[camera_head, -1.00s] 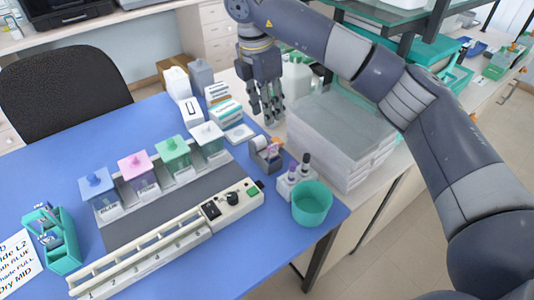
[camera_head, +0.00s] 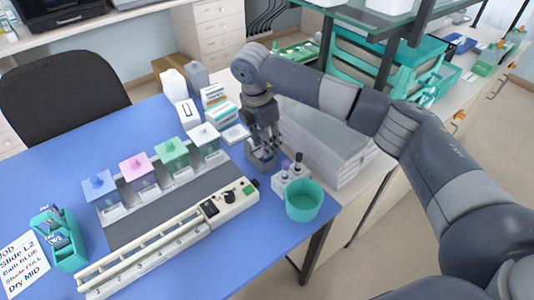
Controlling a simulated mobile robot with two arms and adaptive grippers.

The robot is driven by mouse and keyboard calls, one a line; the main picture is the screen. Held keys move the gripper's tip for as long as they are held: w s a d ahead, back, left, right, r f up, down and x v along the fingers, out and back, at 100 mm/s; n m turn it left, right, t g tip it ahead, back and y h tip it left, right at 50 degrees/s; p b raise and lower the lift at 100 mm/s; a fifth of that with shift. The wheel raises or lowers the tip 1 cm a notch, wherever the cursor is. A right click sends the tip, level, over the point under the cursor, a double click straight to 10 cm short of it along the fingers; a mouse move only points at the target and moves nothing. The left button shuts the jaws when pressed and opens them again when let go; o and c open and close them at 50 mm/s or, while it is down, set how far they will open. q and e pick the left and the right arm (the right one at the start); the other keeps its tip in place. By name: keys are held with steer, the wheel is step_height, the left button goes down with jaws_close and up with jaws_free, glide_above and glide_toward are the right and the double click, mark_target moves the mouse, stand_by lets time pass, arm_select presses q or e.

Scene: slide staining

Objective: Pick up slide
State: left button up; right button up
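My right gripper (camera_head: 263,143) points down over a small grey slide holder (camera_head: 259,157) at the right side of the blue table. Its fingers overlap the holder in this view, and they hide most of what the holder contains. I cannot make out a slide between the fingers, nor whether they are parted or closed. My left gripper is not in view.
Several lidded staining jars, including a blue one (camera_head: 100,190), stand behind a grey strip. A long white rack (camera_head: 170,240) lies in front. A teal cup (camera_head: 305,201) and small bottles (camera_head: 291,178) stand close right of the holder. A grey stack (camera_head: 325,145) is behind.

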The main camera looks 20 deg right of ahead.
steer(key=shift+c, duration=1)
steer(key=shift+s, duration=0.1)
jaws_close()
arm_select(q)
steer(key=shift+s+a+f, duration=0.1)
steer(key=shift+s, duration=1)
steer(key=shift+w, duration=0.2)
